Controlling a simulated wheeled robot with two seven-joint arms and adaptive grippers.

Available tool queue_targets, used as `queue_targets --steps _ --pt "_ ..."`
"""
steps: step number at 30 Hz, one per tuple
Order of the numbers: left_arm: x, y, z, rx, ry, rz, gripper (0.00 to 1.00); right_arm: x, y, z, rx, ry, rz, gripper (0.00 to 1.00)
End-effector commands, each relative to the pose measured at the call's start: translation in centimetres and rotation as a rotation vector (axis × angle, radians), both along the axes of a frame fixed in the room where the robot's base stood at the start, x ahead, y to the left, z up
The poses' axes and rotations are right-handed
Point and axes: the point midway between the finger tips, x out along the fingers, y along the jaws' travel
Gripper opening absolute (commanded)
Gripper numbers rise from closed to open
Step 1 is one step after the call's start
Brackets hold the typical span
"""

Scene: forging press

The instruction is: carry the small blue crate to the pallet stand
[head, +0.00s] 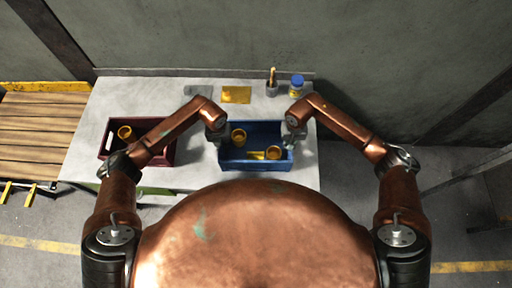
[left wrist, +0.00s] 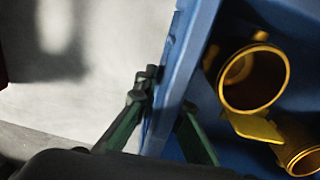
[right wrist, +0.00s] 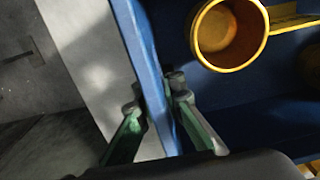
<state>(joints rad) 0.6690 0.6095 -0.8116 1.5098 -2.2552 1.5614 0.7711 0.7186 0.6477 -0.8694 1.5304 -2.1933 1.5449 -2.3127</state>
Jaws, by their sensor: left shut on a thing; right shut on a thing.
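The small blue crate (head: 256,165) stands on the grey table, with yellow cup-like parts (head: 238,136) and a flat yellow piece inside. My left gripper (head: 216,135) is at the crate's left end wall; in the left wrist view its green fingers (left wrist: 152,112) straddle the blue wall (left wrist: 180,62), shut on it. My right gripper (head: 292,138) is at the right end wall; in the right wrist view its fingers (right wrist: 158,105) pinch the wall (right wrist: 143,45) from both sides. The pallet stand (head: 40,135), with wooden slats, is at the far left.
The grey table (head: 200,185) also holds a dark red crate (head: 165,155) with a yellow part, left of the blue crate. Behind are a yellow plate (head: 236,95), a blue-lidded jar (head: 296,86) and a small pot holding a tool (head: 271,88). A wall stands behind.

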Motion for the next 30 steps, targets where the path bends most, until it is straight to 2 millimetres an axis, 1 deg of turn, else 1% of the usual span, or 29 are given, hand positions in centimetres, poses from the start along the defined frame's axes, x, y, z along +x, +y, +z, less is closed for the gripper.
queue_targets --steps 19,25,30 --pt "0.1 0.0 0.3 -0.001 -0.002 0.000 0.00 0.1 0.0 0.3 0.001 -0.002 0.000 0.00" --pt "0.1 0.0 1.2 -0.001 -0.004 0.000 0.00 0.1 0.0 1.2 0.001 -0.004 0.000 0.00" --pt "0.2 0.0 2.7 -0.001 -0.006 0.000 0.00 0.1 0.0 2.7 0.001 -0.006 0.000 0.00"
